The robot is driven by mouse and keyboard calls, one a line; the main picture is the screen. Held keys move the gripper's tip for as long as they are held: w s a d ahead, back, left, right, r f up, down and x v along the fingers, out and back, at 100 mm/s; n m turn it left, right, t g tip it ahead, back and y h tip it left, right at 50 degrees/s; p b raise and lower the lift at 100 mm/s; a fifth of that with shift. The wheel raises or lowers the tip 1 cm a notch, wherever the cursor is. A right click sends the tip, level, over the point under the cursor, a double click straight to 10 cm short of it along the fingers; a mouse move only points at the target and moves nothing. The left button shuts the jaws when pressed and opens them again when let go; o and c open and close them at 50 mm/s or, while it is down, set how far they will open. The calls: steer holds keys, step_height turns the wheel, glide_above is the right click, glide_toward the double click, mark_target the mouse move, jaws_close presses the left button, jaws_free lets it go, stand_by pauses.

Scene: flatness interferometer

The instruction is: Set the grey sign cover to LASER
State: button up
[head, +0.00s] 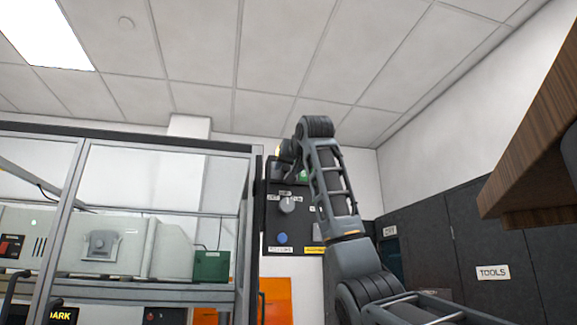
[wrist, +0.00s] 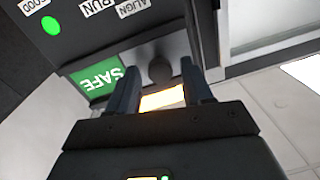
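The grey sign cover (wrist: 170,45) is in the wrist view, a plain plate with a dark round knob (wrist: 159,71). Beside it the green SAFE sign (wrist: 103,82) shows uncovered; I see no LASER word. My gripper (wrist: 160,88) is open, with one finger on each side of the knob as seen here; I cannot tell whether they touch it. In the head view, my gripper (head: 284,150) is at the top of the dark control panel (head: 273,222), largely hidden by my arm. A bit of the green sign (head: 303,175) shows there.
The panel carries a grey dial (head: 288,205), a blue button (head: 282,238) and a green light (wrist: 50,25). RUN and ALIGN labels lie near the cover. A framed enclosure (head: 250,200) stands left of the panel. A wooden overhang (head: 530,130) is at upper right.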

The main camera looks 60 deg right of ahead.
jaws_close()
stand_by(0.3)
